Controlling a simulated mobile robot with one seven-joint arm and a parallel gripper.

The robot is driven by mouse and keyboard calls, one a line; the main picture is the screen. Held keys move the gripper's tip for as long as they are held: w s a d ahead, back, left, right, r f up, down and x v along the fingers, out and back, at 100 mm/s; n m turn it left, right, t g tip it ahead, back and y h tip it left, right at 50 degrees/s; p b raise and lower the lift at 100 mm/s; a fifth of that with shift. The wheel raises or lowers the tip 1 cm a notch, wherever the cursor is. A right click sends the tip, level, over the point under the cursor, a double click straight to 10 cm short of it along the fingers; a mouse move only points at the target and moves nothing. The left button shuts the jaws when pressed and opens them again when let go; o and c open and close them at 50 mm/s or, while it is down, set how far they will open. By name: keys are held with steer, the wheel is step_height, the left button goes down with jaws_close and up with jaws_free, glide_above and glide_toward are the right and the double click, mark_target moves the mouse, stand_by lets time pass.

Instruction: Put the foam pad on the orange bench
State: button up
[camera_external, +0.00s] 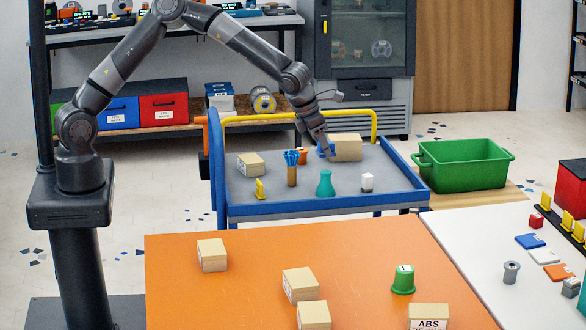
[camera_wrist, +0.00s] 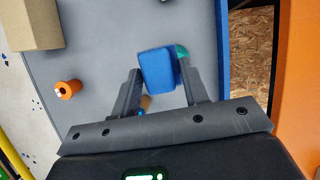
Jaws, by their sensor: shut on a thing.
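The foam pad is a small blue block (camera_wrist: 157,70) between the fingers of my gripper (camera_wrist: 160,88) in the wrist view. My gripper is shut on it. In the outside view my gripper (camera_external: 326,150) is over the grey-topped blue cart (camera_external: 330,208), beside a cardboard box (camera_external: 347,148); a little of the blue pad (camera_external: 326,147) shows there, partly hidden by the fingers. I cannot tell how far it is above the cart top. The orange bench (camera_external: 230,305) is in front of the cart, with bare space in its middle and left.
The bench bears several cardboard boxes (camera_external: 212,256) and a green cup-like piece (camera_external: 403,280). On the cart stand a teal vase (camera_external: 325,184), a brown holder with blue tops (camera_external: 291,174), a yellow piece (camera_external: 260,189) and a white-grey piece (camera_external: 367,182). A yellow rail (camera_external: 240,119) lines the cart's back.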

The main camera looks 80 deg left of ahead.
steer(key=s+d+r, duration=0.1)
steer(key=s+d, duration=0.4)
steer(key=d, duration=0.7)
steer(key=s+d+r, duration=0.1)
steer(key=s+d, duration=0.5)
steer(key=d, duration=0.6)
steer(key=s+d, duration=0.5)
steer(key=d, duration=0.7)
glide_above(331, 236)
steer(key=s, duration=0.1)
steer(key=shift+m, duration=0.4)
steer(key=f, duration=0.6)
steer(key=shift+s+a+f, duration=0.1)
steer(key=shift+s+f, duration=0.1)
steer(key=shift+f, duration=2.1)
steer(key=shift+f, duration=0.1)
steer(key=o, duration=1)
steer(key=shift+c, duration=0.2)
